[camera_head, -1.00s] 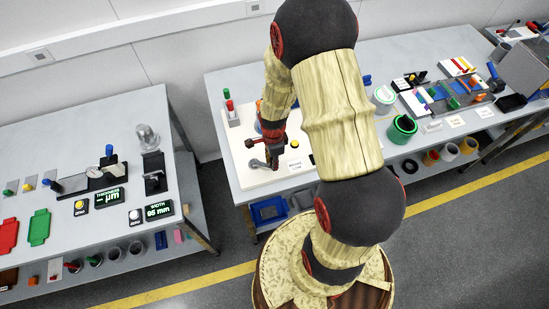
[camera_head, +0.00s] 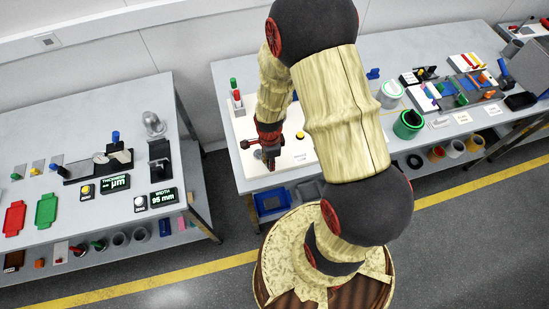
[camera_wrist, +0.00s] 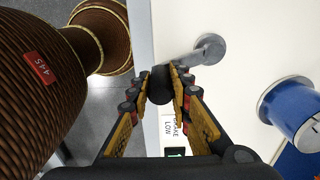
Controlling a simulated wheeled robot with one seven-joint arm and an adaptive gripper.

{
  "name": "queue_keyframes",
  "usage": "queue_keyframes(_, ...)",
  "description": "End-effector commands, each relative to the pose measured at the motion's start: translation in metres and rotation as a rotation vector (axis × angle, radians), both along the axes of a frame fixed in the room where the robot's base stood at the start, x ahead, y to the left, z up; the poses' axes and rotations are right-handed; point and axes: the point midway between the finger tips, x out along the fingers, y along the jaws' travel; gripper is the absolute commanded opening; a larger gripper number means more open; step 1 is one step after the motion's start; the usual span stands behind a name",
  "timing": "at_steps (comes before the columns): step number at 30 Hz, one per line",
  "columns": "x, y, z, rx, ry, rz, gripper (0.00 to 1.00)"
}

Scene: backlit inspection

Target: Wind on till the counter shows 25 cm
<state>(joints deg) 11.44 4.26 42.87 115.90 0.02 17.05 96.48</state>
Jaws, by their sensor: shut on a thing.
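My gripper (camera_wrist: 160,82) is shut on the dark knob (camera_wrist: 159,92) at the free end of a grey crank arm. The crank arm (camera_wrist: 188,60) runs up and right from the knob to its round hub (camera_wrist: 211,47) on a white board (camera_wrist: 180,22). In the head view, my gripper (camera_head: 269,160) is low over the front left of the board (camera_head: 238,125) and hides the crank. A blue drum with a pale flange (camera_wrist: 270,100) shows at the right of the wrist view. A small dark green panel (camera_wrist: 175,152) is partly covered by my gripper; no counter reading is legible.
A yellow button (camera_head: 300,135) sits right of my gripper. A red and green post unit (camera_head: 236,97) stands at the board's back left. A left table (camera_head: 60,125) holds gauges, with a floor gap between tables.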

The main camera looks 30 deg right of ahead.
Motion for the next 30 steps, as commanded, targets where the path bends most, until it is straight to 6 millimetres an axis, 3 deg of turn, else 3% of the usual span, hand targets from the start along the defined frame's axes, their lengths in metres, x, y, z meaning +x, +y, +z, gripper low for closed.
queue_keyframes(11, 0.002, 0.003, 0.001, -0.001, -0.006, 0.0, 0.02)
queue_keyframes(23, 0.01, 0.032, 0.001, -0.001, -0.008, 0.002, 0.02)
queue_keyframes(30, 0.01, 0.034, 0.001, -0.001, -0.009, -0.001, 0.02)
